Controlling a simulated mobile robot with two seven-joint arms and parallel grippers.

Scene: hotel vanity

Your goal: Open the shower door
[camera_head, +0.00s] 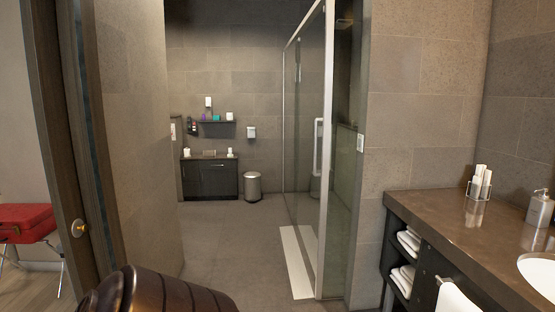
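The shower door (305,150) is a tall clear glass panel in a pale metal frame, right of the middle of the head view. Its long upright white handle (318,147) is near the panel's near edge, beside a pale upright post (328,150). The door looks shut, but the steep viewing angle makes a small gap hard to rule out. More glass (344,190) shows right of the post. Neither of my grippers is in view, and nothing is seen touching the handle.
An open grey-tiled floor (215,235) leads to the shower. A wooden door edge (60,130) stands at left, and a vanity counter (440,220) juts in at right. A bin (253,187) and cabinet (210,178) stand at the back.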

